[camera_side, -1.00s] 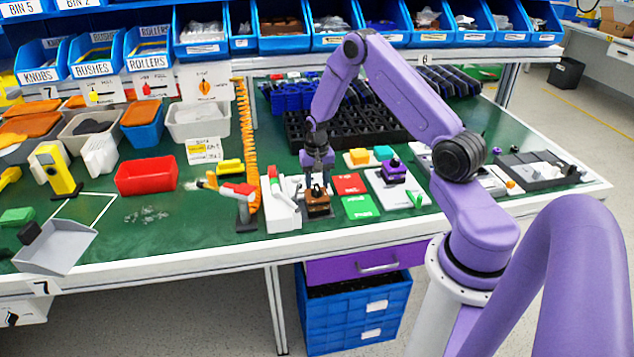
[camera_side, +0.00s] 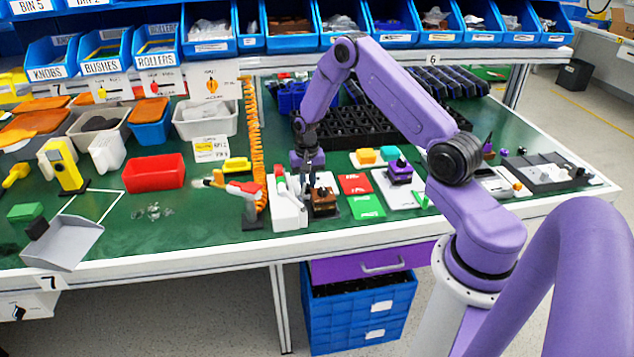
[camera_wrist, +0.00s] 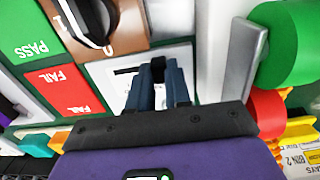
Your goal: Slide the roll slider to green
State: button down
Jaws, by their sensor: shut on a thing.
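My gripper (camera_side: 313,180) points down just behind and left of the brown switch block (camera_side: 324,203) in the side view. In the wrist view its two dark fingers (camera_wrist: 160,85) are close together over a white panel (camera_wrist: 120,82) with a short black slot line. They are shut on a small dark piece, mostly hidden between the fingertips; I cannot tell for certain that it is the slider. A large green cylinder (camera_wrist: 290,42) and a red cylinder (camera_wrist: 267,110) lie right of the fingers in the wrist view. The switch block with its black knob (camera_wrist: 90,18) is at the upper left.
The white fixture with a red handle (camera_side: 287,205) stands close left of my gripper. Red FAIL (camera_side: 355,184) and green PASS (camera_side: 366,207) cards lie to the right. A black tray (camera_side: 345,132) is behind.

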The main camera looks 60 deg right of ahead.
jog(key=shift+w+a, duration=0.25)
jog(key=c, duration=1)
grip_release()
jog(key=shift+c, duration=0.2)
jog(key=shift+d, duration=0.1)
notch_tip(320, 180, up, 18)
jog(key=shift+f, duration=0.25)
